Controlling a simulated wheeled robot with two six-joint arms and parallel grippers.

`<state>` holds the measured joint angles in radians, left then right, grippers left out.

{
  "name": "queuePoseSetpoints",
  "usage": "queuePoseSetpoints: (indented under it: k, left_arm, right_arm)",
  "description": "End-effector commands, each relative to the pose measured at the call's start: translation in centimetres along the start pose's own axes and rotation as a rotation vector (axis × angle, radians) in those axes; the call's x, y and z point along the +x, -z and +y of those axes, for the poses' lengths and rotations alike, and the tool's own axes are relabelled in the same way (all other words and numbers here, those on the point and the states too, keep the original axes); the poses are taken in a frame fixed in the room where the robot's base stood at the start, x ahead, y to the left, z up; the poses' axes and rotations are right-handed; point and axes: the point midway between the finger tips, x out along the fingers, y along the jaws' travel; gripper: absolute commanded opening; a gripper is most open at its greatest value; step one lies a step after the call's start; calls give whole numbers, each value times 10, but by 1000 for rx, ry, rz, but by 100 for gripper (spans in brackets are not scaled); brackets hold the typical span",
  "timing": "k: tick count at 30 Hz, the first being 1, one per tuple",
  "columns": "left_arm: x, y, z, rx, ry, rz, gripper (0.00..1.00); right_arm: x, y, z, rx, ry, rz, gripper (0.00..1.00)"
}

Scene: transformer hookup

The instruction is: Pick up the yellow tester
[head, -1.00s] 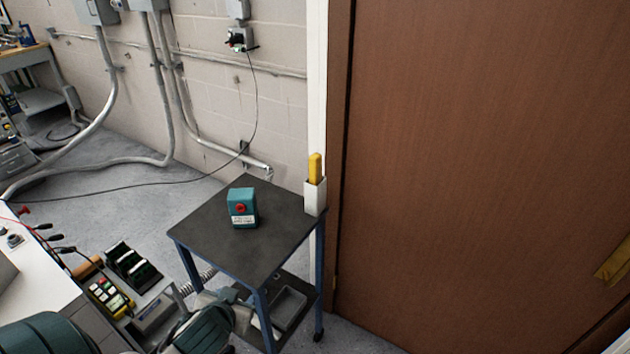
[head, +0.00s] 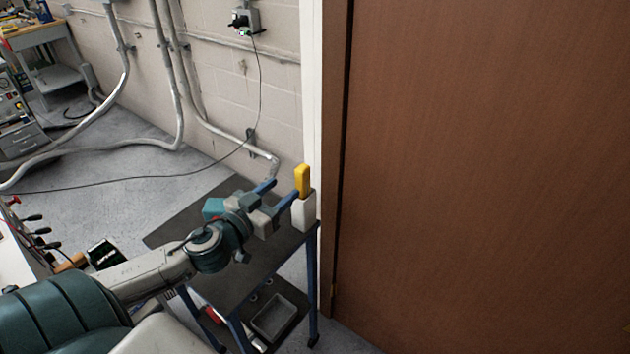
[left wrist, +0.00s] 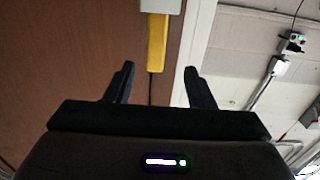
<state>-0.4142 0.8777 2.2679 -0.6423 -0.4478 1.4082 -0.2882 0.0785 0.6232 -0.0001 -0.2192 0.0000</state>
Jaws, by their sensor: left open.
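The yellow tester (head: 302,179) stands upright in a white holder (head: 303,214) at the far right corner of the cart. My left gripper (head: 276,192) is open and empty, with its fingers pointing toward the tester from the left. In the left wrist view the tester (left wrist: 157,50) lies ahead of the open fingers (left wrist: 158,80), roughly between their lines, with the white holder (left wrist: 160,5) at the top edge. The fingers do not visibly touch it. My right gripper is not in view.
A teal box (head: 213,208) sits on the dark cart top (head: 180,232), partly hidden by my left arm. A grey tray (head: 273,318) is on the lower shelf. A brown door (head: 480,180) and white frame stand right of the cart.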

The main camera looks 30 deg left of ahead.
Motion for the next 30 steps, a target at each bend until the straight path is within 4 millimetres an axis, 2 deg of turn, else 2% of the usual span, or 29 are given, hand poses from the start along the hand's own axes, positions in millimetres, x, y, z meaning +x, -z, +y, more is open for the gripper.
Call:
queuePoseSetpoints:
  k: [5,10,13,23,30]
  left_arm:
    - [14,1,0,-8,1,3,49]
    - [32,3,0,-9,-1,6,49]
    - [41,2,0,-8,1,3,49]
    - [56,1,1,-5,-3,3,49]
    - [75,2,4,-10,-1,4,49]
  right_arm:
    - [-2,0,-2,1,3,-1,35]
    - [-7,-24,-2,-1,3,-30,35]
    - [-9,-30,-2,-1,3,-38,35]
    - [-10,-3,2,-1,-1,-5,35]
    - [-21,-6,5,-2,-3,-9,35]
